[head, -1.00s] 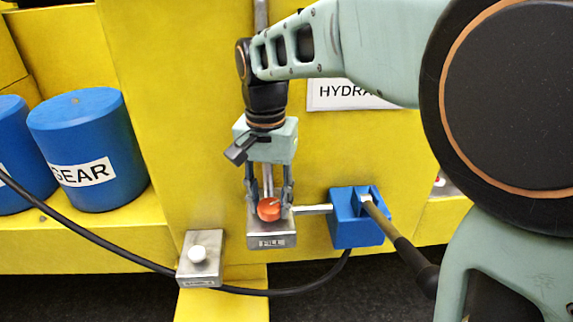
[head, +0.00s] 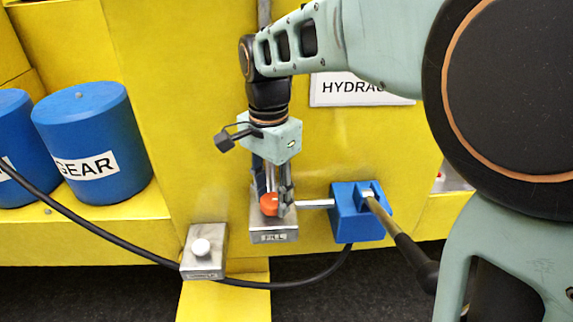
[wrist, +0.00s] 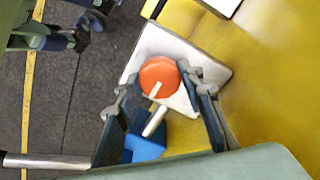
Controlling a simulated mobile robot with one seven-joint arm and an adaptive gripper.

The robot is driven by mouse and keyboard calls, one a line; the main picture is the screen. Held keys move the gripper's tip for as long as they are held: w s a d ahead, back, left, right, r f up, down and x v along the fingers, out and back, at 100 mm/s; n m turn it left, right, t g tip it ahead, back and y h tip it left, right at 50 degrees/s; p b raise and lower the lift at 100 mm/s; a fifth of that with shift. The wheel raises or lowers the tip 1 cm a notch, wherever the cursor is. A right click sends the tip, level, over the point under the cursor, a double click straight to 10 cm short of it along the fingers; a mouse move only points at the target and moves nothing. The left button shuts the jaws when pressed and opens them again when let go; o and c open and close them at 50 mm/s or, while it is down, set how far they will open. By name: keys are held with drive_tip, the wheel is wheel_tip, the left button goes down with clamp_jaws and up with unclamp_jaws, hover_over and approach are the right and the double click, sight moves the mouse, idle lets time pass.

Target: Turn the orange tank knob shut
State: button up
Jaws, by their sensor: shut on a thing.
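The orange tank knob (head: 269,204) sits on a small metal block (head: 274,234) against the yellow wall. My gripper (head: 271,199) reaches down to it from above, with a finger on each side, shut on the knob. In the wrist view the knob (wrist: 159,77) is round with a pale pointer mark. My gripper's fingers (wrist: 160,88) show on both sides of it there. The contact of the left finger with the knob is hard to make out.
A blue block (head: 357,218) with a dark-handled lever (head: 400,240) stands just right of the knob, joined by a metal pipe. A metal block with a white knob (head: 201,247) is at lower left. A black hose (head: 110,243) runs below. Blue GEAR tank (head: 88,140) stands left.

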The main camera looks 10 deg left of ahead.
sight(273, 199)
drive_tip(key=o, duration=1.2)
drive_tip(key=shift+c, duration=0.2)
drive_tip(key=shift+r, duration=0.1)
wheel_tip(273, 199, up, 12)
